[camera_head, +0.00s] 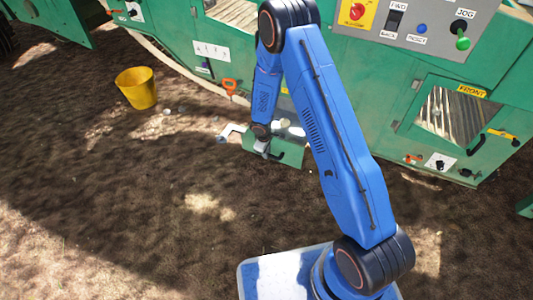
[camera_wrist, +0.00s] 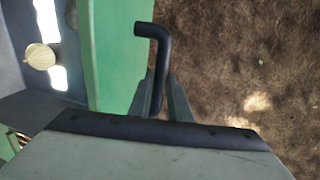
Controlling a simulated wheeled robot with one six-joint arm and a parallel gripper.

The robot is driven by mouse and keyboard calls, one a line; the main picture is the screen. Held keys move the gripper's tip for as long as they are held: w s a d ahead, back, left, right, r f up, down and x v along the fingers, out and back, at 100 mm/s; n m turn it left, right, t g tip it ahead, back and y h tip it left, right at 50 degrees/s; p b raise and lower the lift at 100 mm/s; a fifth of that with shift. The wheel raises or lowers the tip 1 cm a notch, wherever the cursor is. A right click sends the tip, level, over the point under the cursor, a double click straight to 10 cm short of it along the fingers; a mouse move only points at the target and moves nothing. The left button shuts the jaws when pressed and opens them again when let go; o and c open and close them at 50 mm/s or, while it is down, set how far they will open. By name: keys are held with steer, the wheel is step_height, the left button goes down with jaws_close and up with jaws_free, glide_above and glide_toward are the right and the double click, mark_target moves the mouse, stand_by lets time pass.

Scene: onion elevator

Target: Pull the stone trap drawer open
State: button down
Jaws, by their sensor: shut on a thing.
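The stone trap drawer (camera_head: 291,153) stands out low from the front of the green machine, with pale lumps showing behind its front panel. In the wrist view its green front (camera_wrist: 112,50) runs up the left middle. Its black bent handle (camera_wrist: 155,50) stands off that front. My gripper (camera_wrist: 166,92) is shut on the handle, one finger on each side of it. In the head view my gripper (camera_head: 264,148) is at the drawer's front, and my wrist partly hides the drawer. A pale round onion-like lump (camera_wrist: 39,57) lies in the grey space behind the front.
A yellow bucket (camera_head: 137,88) stands on the brown ground to the left. A control panel (camera_head: 420,22) is at the upper right. The ground before the drawer is mostly clear.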

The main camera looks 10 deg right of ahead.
steer(key=c, duration=1.6)
jaws_free()
steer(key=shift+c, duration=0.2)
steer(key=shift+r, duration=0.1)
step_height(320, 180, up, 17)
steer(key=s+a, duration=0.2)
steer(key=shift+s, duration=0.35)
steer(key=s+d+r+m, duration=0.25)
steer(key=s+r, duration=0.25)
steer(key=r, duration=0.4)
steer(key=s+d+r+m+t, duration=0.1)
steer(key=s+d+r, duration=0.3)
steer(key=r, duration=0.5)
steer(key=s+d+r+m, duration=0.2)
steer(key=s+d+r, duration=0.25)
steer(key=r, duration=0.35)
steer(key=s+d+r+m, duration=0.1)
steer(key=s+r, duration=0.2)
steer(key=s, duration=0.6)
steer(key=s+d+r+m+t, duration=0.1)
steer(key=s+r+m, duration=0.1)
steer(key=s, duration=0.7)
steer(key=s+d+r+m+t+y, duration=0.1)
steer(key=s+r, duration=0.3)
steer(key=s, duration=0.5)
steer(key=shift+r+m, duration=0.4)
steer(key=shift+m, duration=0.25)
